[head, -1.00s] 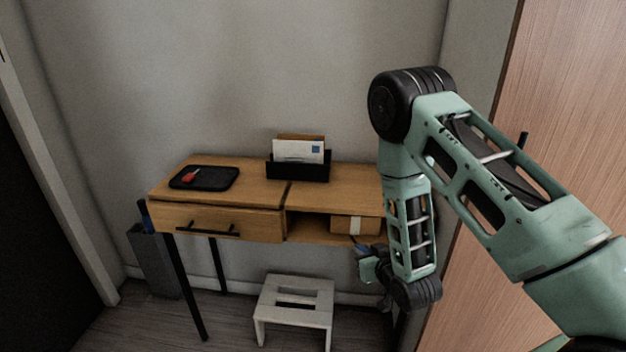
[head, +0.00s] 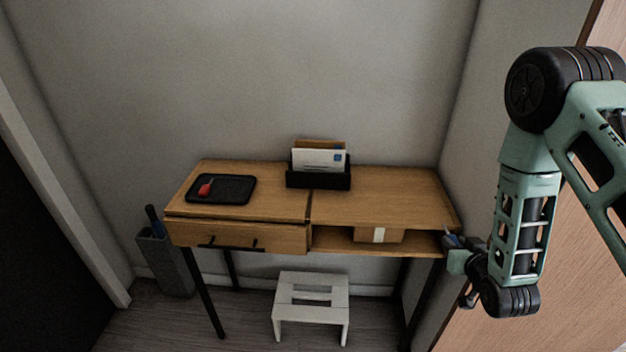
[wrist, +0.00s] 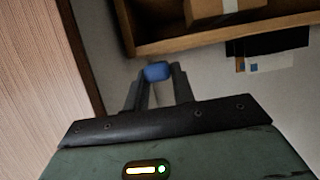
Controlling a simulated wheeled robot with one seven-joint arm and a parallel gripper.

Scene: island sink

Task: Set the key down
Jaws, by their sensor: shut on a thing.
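My gripper (wrist: 159,88) is shut on the key (wrist: 157,71). Only its blue head shows clearly, between the fingertips in the wrist view; the rest is hidden or too small to make out. In the head view my gripper (head: 456,246) is at the right front corner of the wooden desk (head: 400,190), near the end of its open shelf and below the level of the top. A black tray (head: 236,190) lies on the left of the desk top, with a small red thing (head: 205,187) on it, perhaps another key.
A black letter holder (head: 318,180) with envelopes stands at the back middle of the desk. A box (head: 390,235) sits in the open shelf. A white stool (head: 312,293) is below. The right part of the top is bare.

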